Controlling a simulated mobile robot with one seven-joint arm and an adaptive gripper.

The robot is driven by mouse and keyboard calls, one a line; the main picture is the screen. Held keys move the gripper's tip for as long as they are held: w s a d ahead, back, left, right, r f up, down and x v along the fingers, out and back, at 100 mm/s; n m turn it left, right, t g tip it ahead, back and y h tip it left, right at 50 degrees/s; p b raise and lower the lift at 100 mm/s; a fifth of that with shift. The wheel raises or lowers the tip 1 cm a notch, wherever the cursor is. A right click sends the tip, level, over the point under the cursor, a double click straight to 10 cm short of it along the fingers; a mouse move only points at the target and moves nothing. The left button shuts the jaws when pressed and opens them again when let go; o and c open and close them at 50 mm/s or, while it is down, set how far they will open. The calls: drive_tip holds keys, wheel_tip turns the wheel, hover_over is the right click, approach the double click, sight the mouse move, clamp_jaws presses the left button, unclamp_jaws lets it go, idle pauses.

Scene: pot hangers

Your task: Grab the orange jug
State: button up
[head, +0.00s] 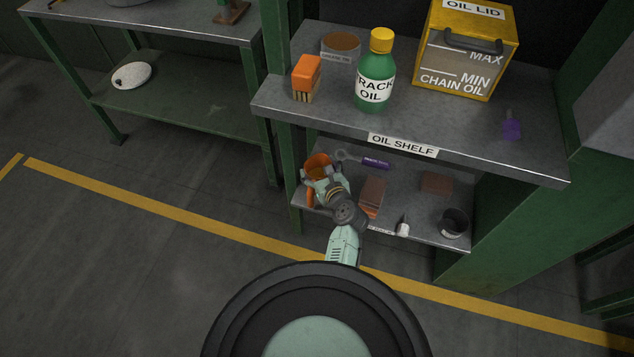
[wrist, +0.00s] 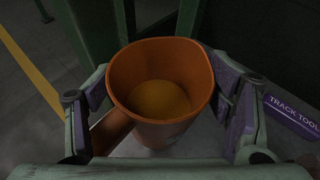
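The orange jug (head: 318,162) stands upright on the lower shelf, at its left end. In the wrist view the jug (wrist: 160,115) is seen from above, with an orange-yellow inside and its handle (wrist: 112,130) toward the lower left. My gripper (head: 325,186) is at the jug. In the wrist view its fingers (wrist: 163,95) are spread wide, one on each side of the jug. The left finger is close to the rim and handle; a narrow gap shows at the right finger. Whether either pad touches the jug is hard to tell.
A purple track tool (wrist: 292,115) lies right of the jug. The lower shelf also holds a reddish-brown block (head: 371,194), a small white bottle (head: 403,226) and a dark cup (head: 454,223). A green post (wrist: 95,25) stands close behind the jug.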

drive_tip(key=shift+s+f, duration=0.1)
drive_tip(key=shift+f, duration=0.1)
drive_tip(key=c, duration=0.8)
drive_tip(key=shift+o, duration=0.2)
drive_tip(key=shift+r, duration=0.1)
